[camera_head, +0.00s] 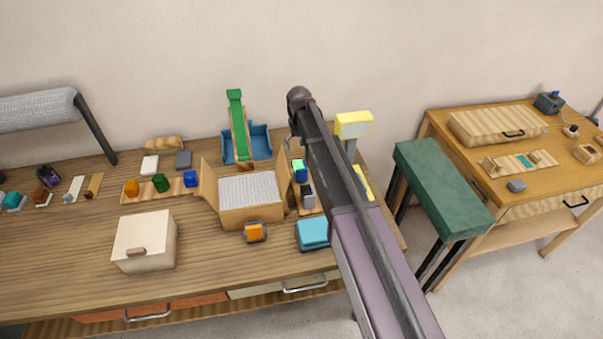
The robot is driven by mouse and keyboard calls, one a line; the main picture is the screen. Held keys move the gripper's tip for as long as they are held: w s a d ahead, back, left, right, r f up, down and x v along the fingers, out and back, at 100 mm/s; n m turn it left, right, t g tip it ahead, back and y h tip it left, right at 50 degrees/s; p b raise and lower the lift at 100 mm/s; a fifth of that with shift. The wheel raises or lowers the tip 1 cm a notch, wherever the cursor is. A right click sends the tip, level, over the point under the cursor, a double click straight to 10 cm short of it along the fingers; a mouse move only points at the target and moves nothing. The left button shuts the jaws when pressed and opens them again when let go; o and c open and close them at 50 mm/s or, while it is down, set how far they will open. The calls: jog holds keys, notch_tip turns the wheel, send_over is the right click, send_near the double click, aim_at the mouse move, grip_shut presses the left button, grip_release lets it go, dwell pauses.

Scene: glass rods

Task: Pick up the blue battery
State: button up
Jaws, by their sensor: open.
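No object is clearly identifiable as the blue battery. One small blue block (190,179) stands at the right end of a wooden strip (146,195), beside a green piece (161,183) and an orange piece (131,188). Another small blue piece (301,176) is just below a bright green patch, close to the left side of my arm. My gripper (289,144) is mostly hidden by my arm; only a small dark part shows, above the table behind the open box. It is open, and I see nothing held.
An open cardboard box (252,214) stands mid-table. Around it are a blue tray with a green ramp (236,125), a lidded cream box (146,242), an orange block (255,232) and a teal box (312,233). A green-topped stand (440,185) is right.

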aim_at(300, 165)
jog(key=shift+f+b, duration=3.55)
jog(key=shift+f, duration=0.25)
jog(key=shift+f, duration=0.1)
jog(key=shift+w+d+f+b, duration=0.1)
jog(key=shift+f+b, duration=1.2)
jog(key=shift+w+d+f+b, duration=0.1)
jog(key=shift+f+b, duration=1.15)
jog(key=shift+b, duration=0.05)
jog(key=c, duration=1.3)
